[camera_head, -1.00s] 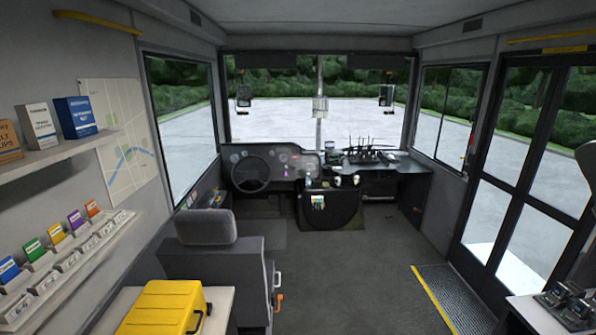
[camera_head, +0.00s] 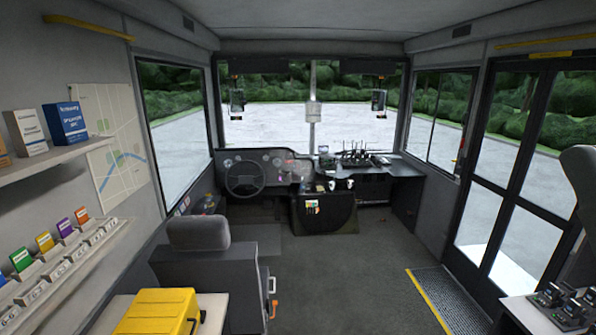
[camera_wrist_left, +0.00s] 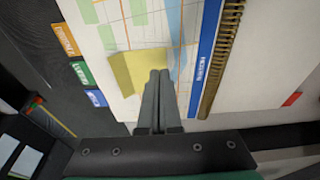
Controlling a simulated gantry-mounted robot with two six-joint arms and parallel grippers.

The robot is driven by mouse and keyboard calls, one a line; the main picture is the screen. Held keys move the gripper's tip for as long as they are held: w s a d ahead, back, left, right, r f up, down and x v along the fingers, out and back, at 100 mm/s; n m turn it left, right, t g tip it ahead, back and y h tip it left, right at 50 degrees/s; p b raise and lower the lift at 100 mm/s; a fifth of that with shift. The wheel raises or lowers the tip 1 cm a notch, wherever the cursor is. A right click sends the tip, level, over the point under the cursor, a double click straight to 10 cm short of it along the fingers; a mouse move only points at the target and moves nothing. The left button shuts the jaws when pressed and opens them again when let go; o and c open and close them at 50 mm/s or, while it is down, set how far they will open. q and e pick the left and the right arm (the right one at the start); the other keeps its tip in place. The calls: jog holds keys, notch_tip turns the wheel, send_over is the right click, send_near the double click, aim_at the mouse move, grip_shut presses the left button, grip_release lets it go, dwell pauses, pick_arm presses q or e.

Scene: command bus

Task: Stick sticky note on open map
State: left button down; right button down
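In the left wrist view, the open map (camera_wrist_left: 100,40) lies under my left gripper, with orange lines, green blocks and a blue band on white. A yellow sticky note (camera_wrist_left: 130,72) is at the fingertips of my left gripper (camera_wrist_left: 159,74), over the map's lower part. The fingers are together and overlap the note's right side, apparently pinching it. The note looks bent; whether it touches the map I cannot tell. Neither gripper shows clearly in the head view, and the open map and note cannot be made out there.
A blue strip (camera_wrist_left: 210,55) and a spiral binding (camera_wrist_left: 222,55) run along the map's right. Coloured tabs (camera_wrist_left: 80,73) lie to its left. In the head view, a wall map (camera_head: 118,150), a shelf (camera_head: 50,160), a yellow case (camera_head: 155,310) and a driver's seat (camera_head: 198,233) stand at left.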

pick_arm(q)
jog(key=shift+f+b, duration=0.8)
dwell(0.6)
jog(key=shift+r, duration=0.1)
dwell(0.3)
notch_tip(320, 180, up, 5)
jog(key=p, duration=0.5)
dwell(0.4)
